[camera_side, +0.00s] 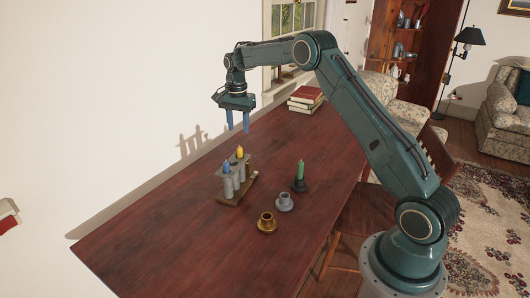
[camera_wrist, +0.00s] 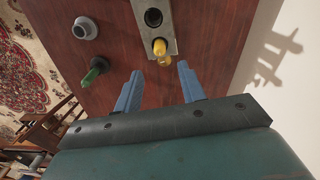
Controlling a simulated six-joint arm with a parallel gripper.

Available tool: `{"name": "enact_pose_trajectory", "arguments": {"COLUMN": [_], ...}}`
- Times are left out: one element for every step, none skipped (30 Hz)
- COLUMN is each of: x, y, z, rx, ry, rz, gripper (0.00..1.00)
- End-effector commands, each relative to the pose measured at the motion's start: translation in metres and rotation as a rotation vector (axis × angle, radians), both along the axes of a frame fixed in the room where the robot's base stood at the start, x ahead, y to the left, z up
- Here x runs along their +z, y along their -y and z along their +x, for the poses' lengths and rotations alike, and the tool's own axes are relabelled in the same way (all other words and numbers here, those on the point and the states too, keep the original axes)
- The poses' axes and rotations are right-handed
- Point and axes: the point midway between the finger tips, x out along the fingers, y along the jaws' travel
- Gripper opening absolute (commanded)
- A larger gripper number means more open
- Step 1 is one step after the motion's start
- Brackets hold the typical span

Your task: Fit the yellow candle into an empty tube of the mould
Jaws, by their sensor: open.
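The mould (camera_side: 234,197) stands on the table as a low base with several upright grey tubes; its plate also shows in the wrist view (camera_wrist: 171,28). The yellow candle (camera_side: 240,152) stands upright at a rear tube of the mould, and its tip end shows in the wrist view (camera_wrist: 160,49). A blue candle (camera_side: 226,167) stands in a front tube. A dark, empty-looking tube opening (camera_wrist: 153,17) lies beyond the yellow candle in the wrist view. My gripper (camera_side: 238,131) is open and empty above the mould, fingers pointing down. In the wrist view the yellow candle appears just beyond its fingertips (camera_wrist: 160,68).
A green candle (camera_side: 300,170) stands in a dark holder right of the mould. An empty grey holder (camera_side: 284,202) and a brass holder (camera_side: 267,223) stand nearer. Books (camera_side: 306,99) are stacked at the far end. The white wall (camera_side: 150,110) borders the table's left side.

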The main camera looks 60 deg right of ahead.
Motion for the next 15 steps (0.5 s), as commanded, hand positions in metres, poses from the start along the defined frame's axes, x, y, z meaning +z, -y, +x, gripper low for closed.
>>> {"name": "enact_pose_trajectory", "arguments": {"x": [0.008, 0.011, 0.015, 0.018, 0.021, 0.023, 0.025, 0.027, 0.028, 0.029, 0.030, 0.030, 0.030, 0.030, 0.030], "y": [0.000, 0.000, 0.000, 0.000, 0.000, 0.000, 0.000, 0.000, 0.000, 0.000, 0.000, 0.000, 0.000, 0.000, 0.000], "z": [0.000, 0.000, 0.000, 0.000, 0.000, 0.000, 0.000, 0.000, 0.000, 0.000, 0.000, 0.000, 0.000, 0.000, 0.000], "rx": [0.000, 0.000, 0.000, 0.000, 0.000, 0.000, 0.000, 0.000, 0.000, 0.000, 0.000, 0.000, 0.000, 0.000, 0.000], "ry": [0.002, 0.001, 0.002, 0.001, 0.000, 0.000, 0.000, 0.001, 0.000, 0.000, 0.000, -0.001, -0.001, -0.001, -0.001], "rz": [-0.001, -0.001, -0.001, -0.001, 0.000, 0.000, 0.000, 0.000, 0.000, 0.000, 0.000, 0.000, 0.000, 0.000, 0.000], "gripper": [0.40, 0.40, 0.40, 0.40, 0.40, 0.40, 0.40, 0.40, 0.40, 0.40, 0.40, 0.40, 0.40, 0.40, 0.40]}}
